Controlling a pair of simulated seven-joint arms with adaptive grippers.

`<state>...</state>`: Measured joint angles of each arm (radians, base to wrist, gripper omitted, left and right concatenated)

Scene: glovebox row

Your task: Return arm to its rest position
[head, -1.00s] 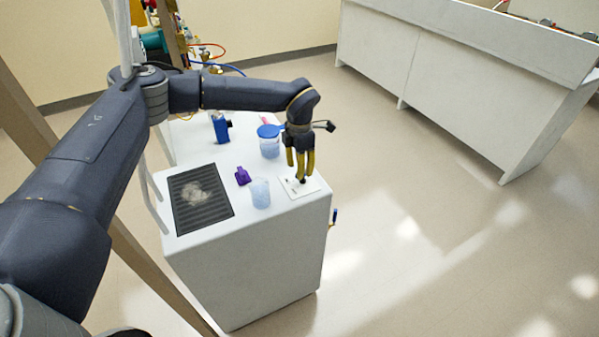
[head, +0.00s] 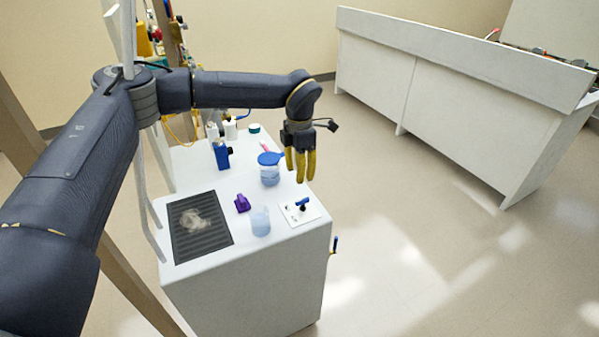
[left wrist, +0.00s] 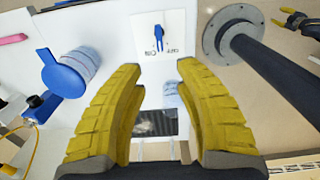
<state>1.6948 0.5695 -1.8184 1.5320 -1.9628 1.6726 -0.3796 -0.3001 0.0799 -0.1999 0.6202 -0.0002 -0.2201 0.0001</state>
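My left gripper (head: 301,180) hangs fingers-down above the right part of the white bench (head: 250,272), clear of its top. Its yellow fingers (left wrist: 160,85) are apart with nothing between them in the left wrist view. A white plate (head: 290,214) with a blue lever (head: 302,204) lies on the bench below the gripper. The lever also shows in the left wrist view (left wrist: 159,38), beyond the fingertips. My left arm reaches across from the left, over the bench.
A dark ribbed mat (head: 190,246) lies at left. Open floor lies to the right, before a long white counter (head: 450,105).

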